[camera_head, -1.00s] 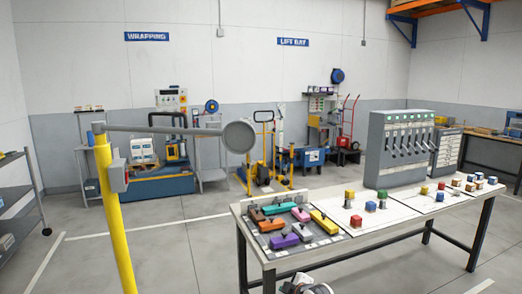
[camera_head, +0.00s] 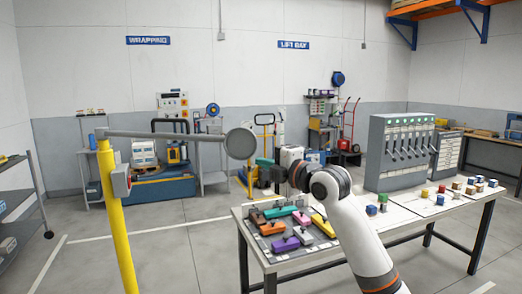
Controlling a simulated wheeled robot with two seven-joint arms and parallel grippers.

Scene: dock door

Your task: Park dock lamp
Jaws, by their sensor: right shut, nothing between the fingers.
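The dock lamp has a round grey head (camera_head: 240,143) at the end of a long grey arm (camera_head: 165,135). That arm is carried by a yellow post (camera_head: 115,220) at the left and reaches out to the right. My right gripper (camera_head: 265,176) is just right of and below the lamp head in the picture, pointing left, shut and empty. I cannot tell whether it touches the lamp. My left gripper is not in view.
A table (camera_head: 262,250) with coloured blocks stands under my right arm. A grey lever cabinet (camera_head: 398,150) stands at its back. A wrapping machine (camera_head: 160,188) stands behind the lamp arm. The floor (camera_head: 190,255) between post and table is clear.

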